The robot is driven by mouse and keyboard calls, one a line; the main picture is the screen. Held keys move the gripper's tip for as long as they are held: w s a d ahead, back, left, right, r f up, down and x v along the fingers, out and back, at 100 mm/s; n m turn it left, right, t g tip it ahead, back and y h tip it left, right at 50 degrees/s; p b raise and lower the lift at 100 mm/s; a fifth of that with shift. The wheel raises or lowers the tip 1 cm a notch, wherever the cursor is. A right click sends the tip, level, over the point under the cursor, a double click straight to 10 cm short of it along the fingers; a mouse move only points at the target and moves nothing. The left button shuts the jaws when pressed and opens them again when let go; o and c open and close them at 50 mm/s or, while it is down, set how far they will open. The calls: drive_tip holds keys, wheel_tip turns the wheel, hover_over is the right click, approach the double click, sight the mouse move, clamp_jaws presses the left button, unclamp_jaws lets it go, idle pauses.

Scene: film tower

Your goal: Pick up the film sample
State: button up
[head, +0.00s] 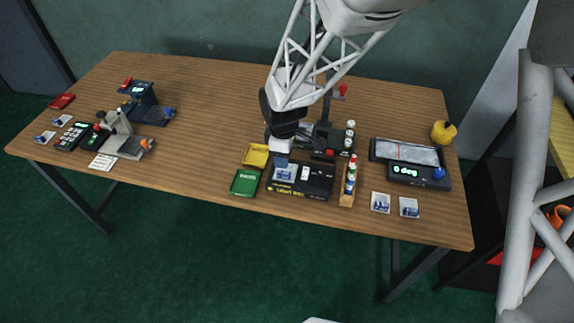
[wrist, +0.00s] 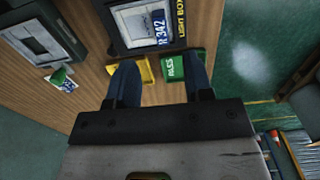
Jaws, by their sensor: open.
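A small film sample with a blue picture (head: 285,173) lies on the left part of the black light box (head: 316,191). In the wrist view a blue-marked film piece reading "R 342" (wrist: 159,27) shows on the light box (wrist: 182,8) at the top edge, partly cut off. My gripper (head: 281,158) is just above the left side of the light box in the head view. In the wrist view its two dark blue fingers (wrist: 160,82) are wide apart with nothing held between them. The light box lies beyond the fingertips.
A yellow tray (head: 255,155) and a green tray (head: 244,183) sit left of the light box. A rack of small bottles (head: 348,188) stands close on its right. Two more film pieces (head: 380,202) lie farther right. Open wood lies left of the trays.

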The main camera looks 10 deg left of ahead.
sight(284, 172)
drive_tip(key=shift+f, duration=1.15)
drive_tip(key=shift+f, duration=2.6)
drive_tip(key=shift+c, duration=0.3)
clamp_jaws()
drive_tip(key=shift+r, duration=0.2)
